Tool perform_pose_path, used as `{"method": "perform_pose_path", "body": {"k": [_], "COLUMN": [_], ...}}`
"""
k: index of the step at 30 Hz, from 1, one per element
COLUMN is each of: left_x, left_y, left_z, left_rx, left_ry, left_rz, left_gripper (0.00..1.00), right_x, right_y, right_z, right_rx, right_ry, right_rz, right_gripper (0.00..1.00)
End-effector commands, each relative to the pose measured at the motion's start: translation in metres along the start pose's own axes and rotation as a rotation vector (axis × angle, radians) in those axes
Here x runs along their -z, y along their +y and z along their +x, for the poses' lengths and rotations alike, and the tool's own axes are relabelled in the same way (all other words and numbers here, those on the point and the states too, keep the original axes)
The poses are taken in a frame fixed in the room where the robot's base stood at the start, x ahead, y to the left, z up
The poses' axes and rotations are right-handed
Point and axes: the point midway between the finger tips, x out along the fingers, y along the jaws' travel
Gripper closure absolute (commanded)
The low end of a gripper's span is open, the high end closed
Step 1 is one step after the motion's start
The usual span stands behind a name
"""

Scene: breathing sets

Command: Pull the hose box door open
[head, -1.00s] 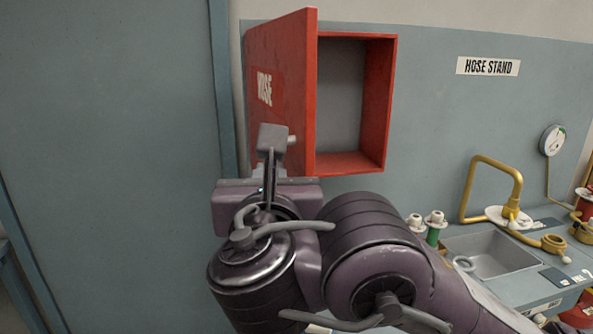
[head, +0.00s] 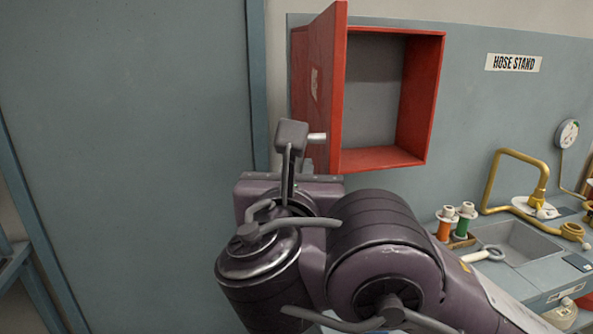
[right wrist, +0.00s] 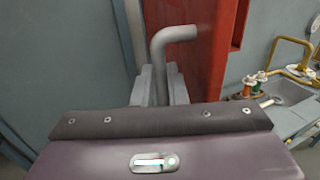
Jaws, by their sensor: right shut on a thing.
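The red hose box (head: 424,100) is mounted on the wall, and its grey interior shows. Its red door (head: 325,75) stands partly open, swung out toward me from the left side, with its lettered outer face strongly foreshortened. My right gripper (head: 290,145) is at the door's lower outer side, shut on the grey door handle (head: 317,137). In the right wrist view the bent handle (right wrist: 170,50) rises from between the fingers (right wrist: 161,88), beside the red door (right wrist: 208,60). My left gripper is not in view.
A grey sink counter (head: 515,240) with a brass faucet (head: 490,180) and green and orange spools (head: 455,225) is at the right. A "HOSE STAND" sign (head: 513,63) is on the wall. A grey upright post (head: 257,90) stands left of the box.

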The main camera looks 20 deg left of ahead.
Motion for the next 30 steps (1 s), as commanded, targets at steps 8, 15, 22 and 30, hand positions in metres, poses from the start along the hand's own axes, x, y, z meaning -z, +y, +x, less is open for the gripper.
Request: {"method": "perform_pose_path", "body": {"k": [8, 15, 22, 30], "left_x": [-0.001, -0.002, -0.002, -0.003], "left_y": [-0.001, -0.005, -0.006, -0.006], "left_z": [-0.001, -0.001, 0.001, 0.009], "left_rx": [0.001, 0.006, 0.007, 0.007], "left_ry": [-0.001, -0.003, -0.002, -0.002], "left_rz": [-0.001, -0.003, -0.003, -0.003], "left_gripper": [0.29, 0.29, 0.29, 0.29], "right_x": [-0.005, -0.003, -0.001, 0.001], "right_y": [-0.004, -0.002, 0.0, 0.0], "right_z": [0.002, 0.001, -0.007, -0.048], "right_rx": [0.011, 0.006, -0.001, 0.0], "right_ry": [-0.005, -0.002, 0.0, 0.002], "right_rz": [0.01, 0.006, 0.007, 0.011], "right_gripper": [0.78, 0.66, 0.66, 0.66]}}
